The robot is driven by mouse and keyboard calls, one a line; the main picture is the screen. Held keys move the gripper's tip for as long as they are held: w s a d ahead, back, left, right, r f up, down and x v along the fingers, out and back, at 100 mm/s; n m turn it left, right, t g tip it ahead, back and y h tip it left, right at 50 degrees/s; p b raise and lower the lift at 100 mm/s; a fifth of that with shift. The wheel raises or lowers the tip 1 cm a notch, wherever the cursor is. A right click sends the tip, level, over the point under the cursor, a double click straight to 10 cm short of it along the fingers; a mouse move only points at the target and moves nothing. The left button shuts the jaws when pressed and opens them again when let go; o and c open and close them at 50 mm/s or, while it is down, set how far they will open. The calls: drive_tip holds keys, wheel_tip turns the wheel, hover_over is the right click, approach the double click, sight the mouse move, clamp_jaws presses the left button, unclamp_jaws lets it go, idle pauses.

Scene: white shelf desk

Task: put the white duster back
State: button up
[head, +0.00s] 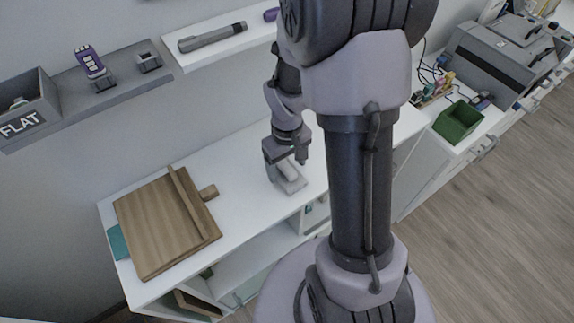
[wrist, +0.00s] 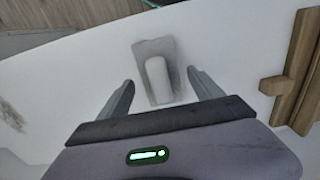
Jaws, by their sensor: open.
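The white duster (wrist: 157,78) is a small rounded white block lying on a flat grey piece (wrist: 150,47) on the white desk top. In the head view the duster (head: 288,172) shows just under my gripper, partly hidden by it, with the grey piece (head: 295,187) beneath. My gripper (wrist: 160,77) is open and empty, pointing down. Its two fingers stand left and right of the duster in the wrist view, with gaps on both sides. I cannot tell how high the fingertips are above the desk.
A wooden board (head: 150,228) with a raised bar lies on the desk to the left. A wall shelf (head: 115,85) holds a box marked FLAT (head: 28,112). A green bin (head: 457,122) stands at right. The desk between board and gripper is clear.

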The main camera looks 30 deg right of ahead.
sight(286, 167)
drive_tip(key=s+a+r+m+t+p, duration=0.1)
drive_tip(key=a+r+p, duration=0.1)
drive_tip(key=r, duration=0.8)
drive_tip(key=a+r+t+p, duration=0.1)
drive_tip(key=a+r+p, duration=0.2)
drive_tip(key=r, duration=0.6)
drive_tip(key=s+a+r+m+t+y, duration=0.2)
drive_tip(key=s+a+r+m+t, duration=0.1)
drive_tip(key=s+a+r, duration=0.6)
drive_tip(key=shift+s+a+r+m+t, duration=0.3)
drive_tip(key=shift+s+r+m+t, duration=0.1)
drive_tip(key=shift+s, duration=0.2)
